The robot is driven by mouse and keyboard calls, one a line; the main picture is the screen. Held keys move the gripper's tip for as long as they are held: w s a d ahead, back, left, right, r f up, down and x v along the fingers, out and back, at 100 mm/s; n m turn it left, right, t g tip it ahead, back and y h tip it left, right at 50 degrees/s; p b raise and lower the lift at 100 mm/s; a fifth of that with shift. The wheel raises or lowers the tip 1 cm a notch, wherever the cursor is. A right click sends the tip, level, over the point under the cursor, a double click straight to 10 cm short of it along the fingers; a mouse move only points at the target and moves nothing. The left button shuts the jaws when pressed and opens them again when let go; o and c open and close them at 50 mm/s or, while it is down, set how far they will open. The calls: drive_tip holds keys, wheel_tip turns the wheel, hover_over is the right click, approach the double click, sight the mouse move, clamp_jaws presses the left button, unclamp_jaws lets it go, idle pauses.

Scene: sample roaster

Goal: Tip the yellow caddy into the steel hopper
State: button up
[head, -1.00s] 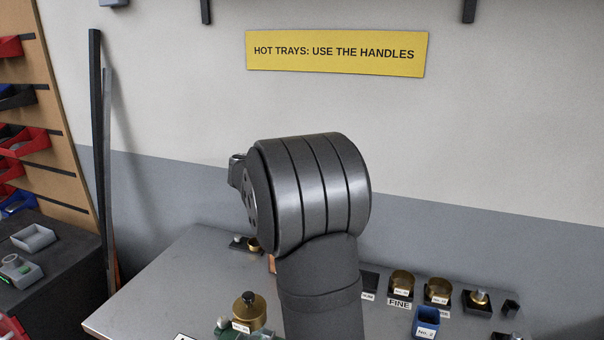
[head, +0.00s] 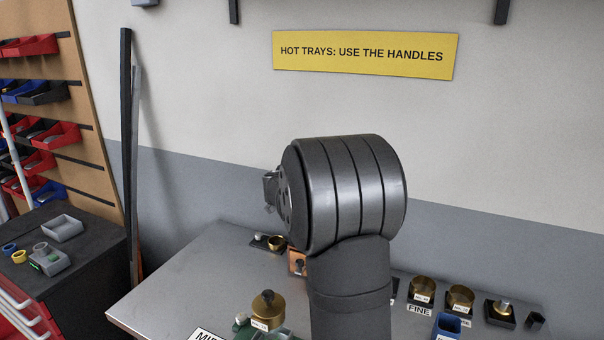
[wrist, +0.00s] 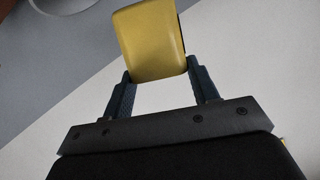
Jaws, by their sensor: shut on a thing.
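The yellow caddy (wrist: 150,40) shows in the wrist view at the top middle, between the two dark fingers. My gripper (wrist: 160,72) is shut on it. The caddy is tilted slightly in the picture, and the wrist view does not show whether anything is inside. In the head view my own dark arm blocks the middle of the picture, and the gripper and yellow caddy are hidden. I cannot pick out the steel hopper for sure. A pale round rim (wrist: 75,5) is cut off at the wrist view's top left, and I cannot tell what it belongs to.
The metal bench (head: 190,285) holds a brass knobbed pot (head: 268,308), an orange block (head: 297,262), brass cups (head: 422,288) by a FINE label and a blue caddy (head: 447,326). A dark cabinet (head: 95,275) stands left. The bench's left part is clear.

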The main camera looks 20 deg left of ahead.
drive_tip(key=shift+d+f+m+y, duration=0.1)
drive_tip(key=shift+f+m+y, duration=0.2)
drive_tip(key=shift+f+m, duration=0.35)
drive_tip(key=shift+d+f+m+t+y, duration=0.2)
drive_tip(key=shift+m+y, duration=0.3)
drive_tip(key=shift+m, duration=0.35)
drive_tip(key=shift+d+f+m+t+y, duration=0.1)
drive_tip(key=shift+d+f+m+y, duration=0.15)
drive_tip(key=shift+m+y, duration=0.4)
drive_tip(key=d+f+m+t, duration=0.1)
drive_tip(key=m, duration=0.3)
drive_tip(key=d+f+m+t+y, duration=0.1)
drive_tip(key=f+m, duration=0.1)
drive_tip(key=m, duration=0.2)
drive_tip(key=d+f+m+t, duration=0.1)
drive_tip(key=m+t, duration=0.1)
drive_tip(key=m, duration=0.3)
drive_tip(key=shift+w+f+y, duration=0.1)
drive_tip(key=shift+f+y, duration=0.25)
wheel_tip(320, 180, up, 3)
idle(0.7)
